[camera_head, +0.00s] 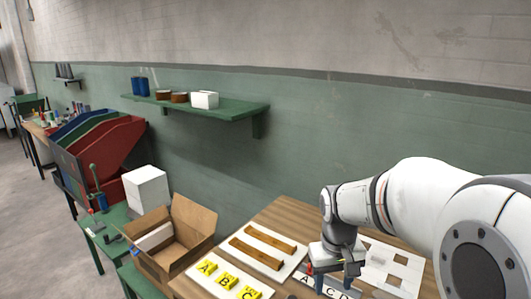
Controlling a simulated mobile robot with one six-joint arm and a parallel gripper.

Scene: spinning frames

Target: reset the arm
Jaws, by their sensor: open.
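My arm (405,197) reaches in from the right, and my gripper (335,281) hangs pointing down over the wooden table (277,213). Its jaws are apart and nothing shows between them. Below and around it lies a white plate with black letters (306,280), partly hidden by the gripper. I cannot tell whether the fingertips touch that plate.
A white board (278,234) with two wooden bars and a board with yellow lettered blocks (227,281) lie left of my gripper. A white panel with cut-outs (394,262) lies right. An open cardboard box (190,221) stands further left. A green shelf (232,107) hangs behind.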

